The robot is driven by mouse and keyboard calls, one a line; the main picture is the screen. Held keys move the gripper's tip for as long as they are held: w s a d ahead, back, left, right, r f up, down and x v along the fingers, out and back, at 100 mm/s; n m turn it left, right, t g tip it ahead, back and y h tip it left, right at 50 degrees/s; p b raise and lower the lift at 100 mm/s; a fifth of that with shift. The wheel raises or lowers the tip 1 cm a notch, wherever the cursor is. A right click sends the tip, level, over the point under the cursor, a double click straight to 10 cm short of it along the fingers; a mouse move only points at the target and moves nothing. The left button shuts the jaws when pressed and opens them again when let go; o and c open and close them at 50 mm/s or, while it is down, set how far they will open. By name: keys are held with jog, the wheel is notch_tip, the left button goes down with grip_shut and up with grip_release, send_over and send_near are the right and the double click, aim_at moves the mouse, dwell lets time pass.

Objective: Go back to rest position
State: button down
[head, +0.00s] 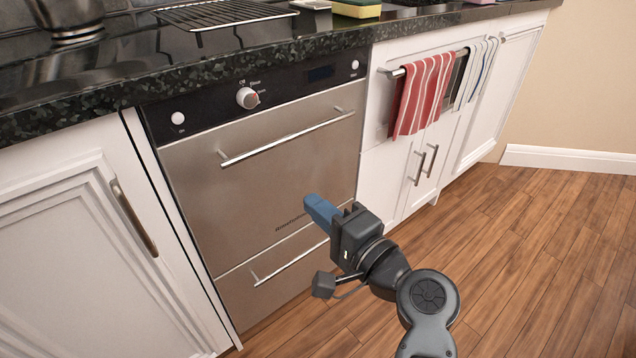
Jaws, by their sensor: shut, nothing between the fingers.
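My gripper (318,208) shows in the lower middle of the head view, at the end of my dark grey arm. Its blue fingers are shut together with nothing between them. It hangs in front of the stainless steel appliance, overlapping its lower front in the picture. I cannot tell the exact gap between the fingertips and the steel front.
The steel appliance (270,150) has two closed fronts with bar handles and a knob. White cabinets (70,260) stand on both sides. A red striped towel (422,95) hangs on a rail. A wire rack (225,14) lies on the dark countertop. The wooden floor (540,260) at right is clear.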

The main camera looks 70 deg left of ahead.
jog(key=shift+d, duration=0.15)
jog(key=w+d+f+m+t+h, duration=0.1)
jog(key=w+d+f+m+t, duration=0.1)
jog(key=d+f+t, duration=0.45)
jog(key=w+d+f+m+t+h, duration=0.2)
jog(key=d+f+m+t, duration=0.15)
jog(key=d+f, duration=0.65)
jog(key=s+d+m+t+h, duration=0.1)
jog(key=s+d+t+h, duration=0.25)
jog(key=d, duration=0.95)
jog(key=s+d+t+h, duration=0.3)
jog(key=d+t+h, duration=0.1)
jog(key=d, duration=0.9)
jog(key=s+d+r+n+t+h, duration=0.25)
jog(key=s+d+r+h, duration=0.45)
jog(key=s+d+r, duration=0.8)
notch_tip(320, 180, up, 22)
jog(key=w+d+p, duration=0.1)
jog(key=p, duration=2.1)
jog(key=shift+w+f+n, duration=0.25)
jog(key=shift+w+n, duration=0.05)
jog(key=shift+n, duration=0.1)
